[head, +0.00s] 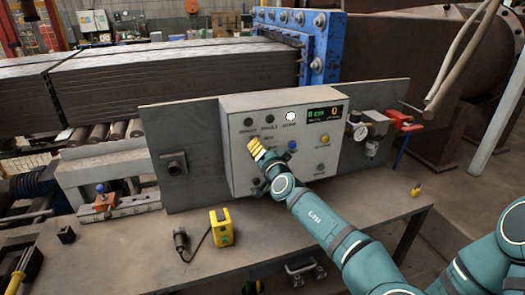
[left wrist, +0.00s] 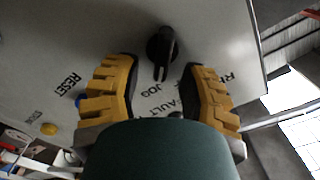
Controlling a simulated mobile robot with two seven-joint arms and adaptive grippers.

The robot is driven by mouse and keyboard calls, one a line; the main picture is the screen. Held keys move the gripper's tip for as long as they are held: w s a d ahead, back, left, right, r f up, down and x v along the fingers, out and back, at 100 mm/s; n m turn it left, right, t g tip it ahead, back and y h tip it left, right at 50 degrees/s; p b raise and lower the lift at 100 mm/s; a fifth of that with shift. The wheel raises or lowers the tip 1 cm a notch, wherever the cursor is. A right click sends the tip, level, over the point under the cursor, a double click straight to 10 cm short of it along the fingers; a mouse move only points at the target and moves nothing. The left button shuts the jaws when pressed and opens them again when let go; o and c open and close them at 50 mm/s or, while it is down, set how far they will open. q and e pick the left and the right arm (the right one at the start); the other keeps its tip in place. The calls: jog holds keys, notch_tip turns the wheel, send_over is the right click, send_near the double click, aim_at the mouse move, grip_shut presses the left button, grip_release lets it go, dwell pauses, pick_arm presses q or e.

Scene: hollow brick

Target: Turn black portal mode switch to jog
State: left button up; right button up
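The black mode switch (left wrist: 162,48) is a round knob with a raised bar handle on the grey panel face in the left wrist view. Its bar points down in that picture, and its lower end lies close to the printed word JOG. My left gripper (left wrist: 158,85) has its two yellow fingers apart, one on each side of the switch's lower end. I cannot tell whether they touch it. In the head view my left gripper (head: 256,149) is at the front of the control box (head: 235,108) and hides the switch. My right gripper is not in view.
The box carries a display (head: 324,112), a white lit button (head: 290,117), a blue button (head: 292,145) and a yellow button (head: 323,140). A gauge and red-handled valve (head: 403,121) stand to the right. A yellow device (head: 221,227) lies on the bench.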

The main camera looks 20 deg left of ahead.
aim_at(260, 116)
pick_arm(q)
notch_tip(260, 116, up, 10)
dwell(0.6)
